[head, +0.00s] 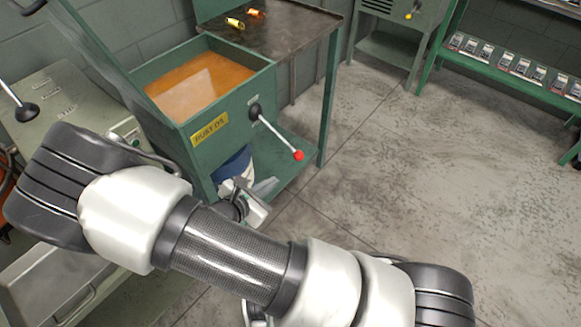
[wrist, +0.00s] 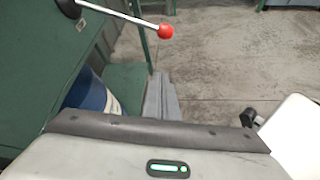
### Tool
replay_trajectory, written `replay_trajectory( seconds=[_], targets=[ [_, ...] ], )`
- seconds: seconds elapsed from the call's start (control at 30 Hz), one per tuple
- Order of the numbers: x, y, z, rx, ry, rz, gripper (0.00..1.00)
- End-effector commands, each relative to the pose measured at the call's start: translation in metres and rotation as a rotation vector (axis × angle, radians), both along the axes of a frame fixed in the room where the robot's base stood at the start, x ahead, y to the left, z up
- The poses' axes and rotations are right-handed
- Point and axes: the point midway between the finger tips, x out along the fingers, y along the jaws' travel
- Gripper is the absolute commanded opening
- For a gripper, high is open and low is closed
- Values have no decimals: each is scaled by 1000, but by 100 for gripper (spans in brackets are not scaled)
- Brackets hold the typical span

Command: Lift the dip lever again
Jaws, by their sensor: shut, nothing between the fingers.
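The dip lever (head: 277,134) is a thin metal rod with a red ball knob, on a black pivot on the front of the green oil tank (head: 228,118). It slants down to the right in the head view. In the wrist view the lever (wrist: 120,14) enters from the upper left, its red knob (wrist: 166,31) near the top middle. My gripper (head: 266,188) is below and left of the knob, apart from it. In the wrist view my gripper's grey fingers (wrist: 161,96) are shut and empty, below the knob. My arm hides part of the tank's lower front.
The tank holds orange-brown liquid (head: 200,82). A dark bench top (head: 290,28) adjoins it, with small yellow and orange pieces. A blue and white bucket (wrist: 90,93) stands on the lower green shelf beside my fingers. The concrete floor (head: 420,150) to the right is clear.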

Motion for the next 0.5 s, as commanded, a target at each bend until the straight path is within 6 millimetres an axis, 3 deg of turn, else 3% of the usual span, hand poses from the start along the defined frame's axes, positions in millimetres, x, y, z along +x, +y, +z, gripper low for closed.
replay_trajectory(
  seconds=[0.3,0.5],
  targets=[
    [2,-2,-1,0,-1,-3,0],
    [19,-14,-15,-2,-1,-6,0]
  ],
)
